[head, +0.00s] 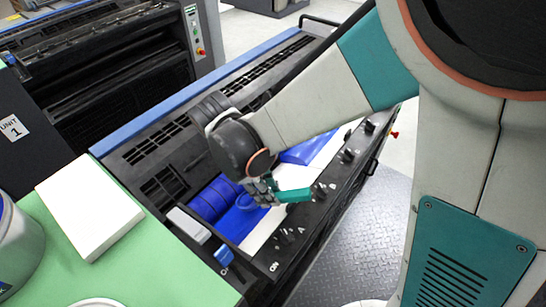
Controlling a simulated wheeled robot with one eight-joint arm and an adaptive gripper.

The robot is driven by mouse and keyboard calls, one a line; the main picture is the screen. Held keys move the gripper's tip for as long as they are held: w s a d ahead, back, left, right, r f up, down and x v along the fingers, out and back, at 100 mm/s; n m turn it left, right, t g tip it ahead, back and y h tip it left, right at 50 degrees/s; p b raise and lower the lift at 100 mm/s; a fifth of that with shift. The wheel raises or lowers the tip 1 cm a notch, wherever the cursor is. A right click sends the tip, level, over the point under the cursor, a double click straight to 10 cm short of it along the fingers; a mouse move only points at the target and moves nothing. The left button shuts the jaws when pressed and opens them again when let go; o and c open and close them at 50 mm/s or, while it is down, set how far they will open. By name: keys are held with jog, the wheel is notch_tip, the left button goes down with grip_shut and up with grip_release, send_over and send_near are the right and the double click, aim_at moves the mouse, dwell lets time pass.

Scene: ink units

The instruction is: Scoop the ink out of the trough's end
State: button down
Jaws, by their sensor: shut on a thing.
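The ink trough (292,178) runs diagonally across the dark press unit, with a pale bare stretch along its middle. Blue ink (236,222) lies in its near end beside a blue roller (213,198), and more blue ink (308,152) lies farther along. My gripper (264,191) is low over the trough's near end, shut on a tool with a green handle (294,196). The handle points right, across the trough's front edge. The tool's working end is mostly hidden by the gripper, so I cannot tell whether it touches the ink.
A green-topped table (165,265) at the lower left holds a white block (90,205) and a large tub (15,245). A blue clip-like part (223,256) and a grey block (188,225) sit at the trough's near end. Knobs (348,155) line the front edge. Metal floor plate (372,215) is clear.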

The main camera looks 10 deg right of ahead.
jog(key=shift+s+a, duration=0.7)
jog(key=shift+s+f+b, duration=0.1)
jog(key=shift+f+b, duration=1.4)
jog(key=shift+f, duration=0.2)
jog(key=shift+f, duration=0.15)
notch_tip(320, 180, up, 11)
jog(key=p, duration=0.7)
jog(key=shift+p, duration=0.3)
